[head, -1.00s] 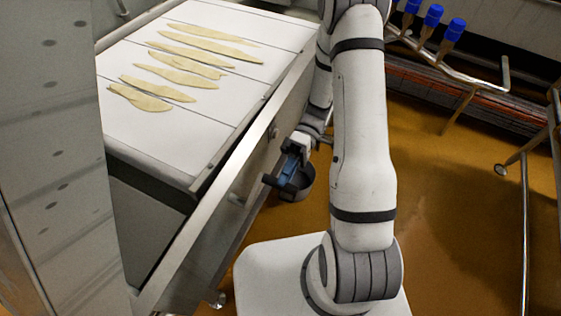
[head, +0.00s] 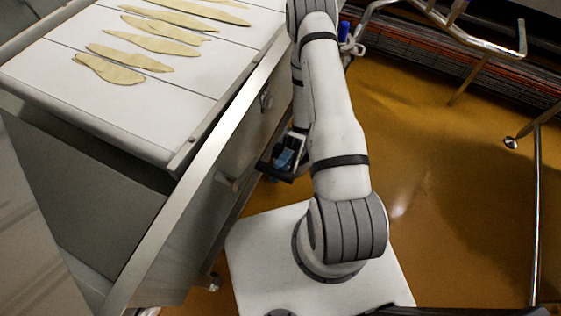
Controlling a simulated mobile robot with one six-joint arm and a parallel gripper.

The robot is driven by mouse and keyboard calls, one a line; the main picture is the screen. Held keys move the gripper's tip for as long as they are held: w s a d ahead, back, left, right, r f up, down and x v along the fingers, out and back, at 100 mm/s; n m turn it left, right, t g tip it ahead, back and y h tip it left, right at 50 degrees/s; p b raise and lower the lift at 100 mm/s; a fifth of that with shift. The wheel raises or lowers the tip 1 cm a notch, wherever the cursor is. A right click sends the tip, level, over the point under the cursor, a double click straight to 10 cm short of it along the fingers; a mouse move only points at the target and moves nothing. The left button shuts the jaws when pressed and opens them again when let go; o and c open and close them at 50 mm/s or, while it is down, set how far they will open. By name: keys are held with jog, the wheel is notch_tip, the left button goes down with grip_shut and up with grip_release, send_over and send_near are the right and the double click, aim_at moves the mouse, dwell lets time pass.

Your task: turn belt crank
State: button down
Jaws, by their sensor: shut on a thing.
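The belt (head: 60,85) is a white slatted surface at upper left, with several pale flat strips lying on it. My gripper (head: 284,160) is low beside the belt's metal side frame (head: 190,180), partly behind my own arm. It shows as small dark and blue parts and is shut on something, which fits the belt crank. The crank's shape and its angle cannot be made out clearly, as the grip is small and partly covered.
Metal rails (head: 440,33) with a blue-handled part (head: 344,32) stand at the upper right. The ochre floor (head: 440,200) on the right is largely open.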

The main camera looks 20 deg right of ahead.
jog(key=shift+s+a+f+y, duration=0.15)
jog(key=shift+f+y, duration=0.15)
jog(key=shift+y, duration=0.1)
jog(key=c, duration=1.2)
grip_release()
jog(key=shift+c, duration=0.2)
jog(key=shift+r, duration=0.1)
notch_tip(320, 180, up, 10)
jog(key=p, duration=0.6)
